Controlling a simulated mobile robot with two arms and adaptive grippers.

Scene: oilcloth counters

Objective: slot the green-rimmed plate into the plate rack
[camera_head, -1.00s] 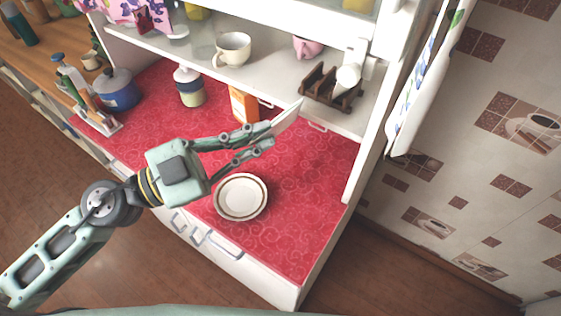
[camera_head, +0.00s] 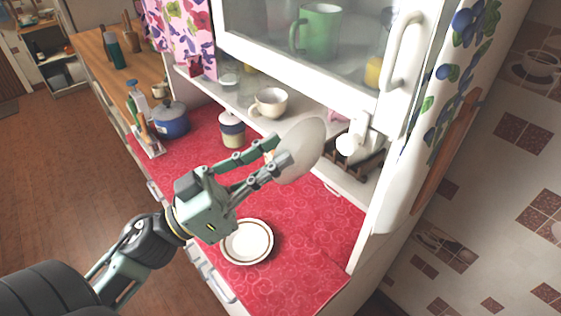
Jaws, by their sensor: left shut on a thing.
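My left gripper (camera_head: 281,152) is shut on the edge of a pale plate (camera_head: 306,148). It holds the plate raised and steeply tilted above the red counter; a green rim cannot be made out on it. The dark wooden plate rack (camera_head: 369,167) stands on the white shelf at the right, partly hidden behind the white fitting. The held plate is to the left of the rack and apart from it in the picture. Another plate (camera_head: 247,242), white with a dark brownish rim, lies flat on the counter below the gripper. My right gripper is not in view.
A cream cup (camera_head: 270,102) stands on the shelf, and a pink item is mostly hidden behind the held plate. A lidded jar (camera_head: 232,130) and a blue pot (camera_head: 170,119) stand on the counter. A glass-fronted cabinet (camera_head: 300,45) overhangs the shelf. The counter's front right is clear.

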